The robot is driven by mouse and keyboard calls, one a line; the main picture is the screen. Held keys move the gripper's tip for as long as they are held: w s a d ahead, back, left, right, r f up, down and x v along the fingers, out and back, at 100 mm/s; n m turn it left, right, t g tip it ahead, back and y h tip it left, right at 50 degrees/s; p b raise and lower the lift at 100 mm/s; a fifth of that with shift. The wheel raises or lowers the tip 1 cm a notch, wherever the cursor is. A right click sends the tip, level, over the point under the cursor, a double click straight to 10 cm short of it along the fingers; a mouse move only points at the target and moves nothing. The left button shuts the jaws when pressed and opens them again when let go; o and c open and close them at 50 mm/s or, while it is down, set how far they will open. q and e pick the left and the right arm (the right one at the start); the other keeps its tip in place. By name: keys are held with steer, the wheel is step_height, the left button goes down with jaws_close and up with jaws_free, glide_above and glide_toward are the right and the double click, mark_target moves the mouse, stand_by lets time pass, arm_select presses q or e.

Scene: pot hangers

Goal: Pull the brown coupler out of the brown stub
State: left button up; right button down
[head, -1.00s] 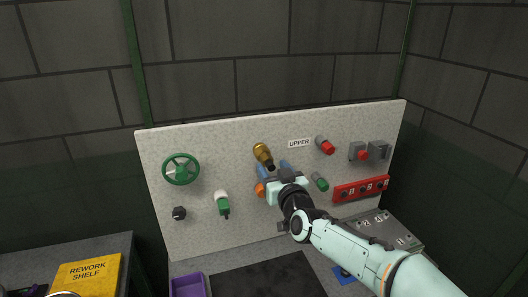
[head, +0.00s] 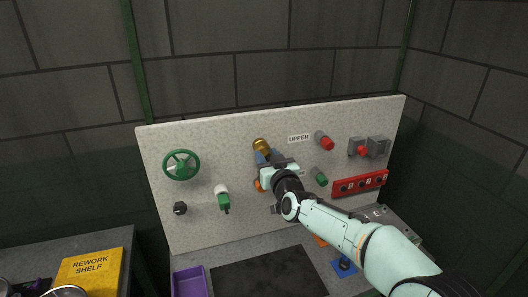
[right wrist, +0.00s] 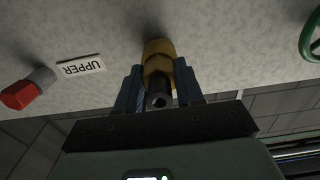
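The brown coupler (right wrist: 158,68) sticks out of the board in the right wrist view, with a dark hollow end toward the camera. The brown stub (right wrist: 157,47) behind it meets the panel. In the head view the stub (head: 261,145) shows above my right gripper, which hides most of the coupler. My right gripper (right wrist: 160,82) has one blue finger on each side of the coupler, very close to it. I cannot tell whether the fingers press on it. The coupler appears seated in the stub. My left gripper is not in view.
The UPPER label (head: 299,139) and a grey stub with a red end (head: 324,141) are to the right. A green coupler (head: 321,179) is lower right. A green handwheel (head: 181,165) is at left. A purple bin (head: 189,283) and dark mat (head: 270,275) lie below.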

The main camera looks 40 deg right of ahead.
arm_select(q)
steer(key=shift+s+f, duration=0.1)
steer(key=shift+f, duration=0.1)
arm_select(e)
steer(key=shift+s+a, duration=0.1)
steer(key=shift+s, duration=0.1)
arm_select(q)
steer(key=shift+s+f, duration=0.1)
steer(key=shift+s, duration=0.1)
arm_select(e)
steer(key=shift+s, duration=0.3)
arm_select(q)
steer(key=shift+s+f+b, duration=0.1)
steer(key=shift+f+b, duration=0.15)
steer(key=shift+b, duration=0.2)
arm_select(e)
steer(key=shift+s+a, duration=0.15)
steer(key=shift+s, duration=0.15)
steer(key=shift+s, duration=0.15)
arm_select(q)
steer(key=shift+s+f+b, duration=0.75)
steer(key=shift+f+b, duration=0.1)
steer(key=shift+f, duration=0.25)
arm_select(e)
steer(key=shift+v, duration=2.45)
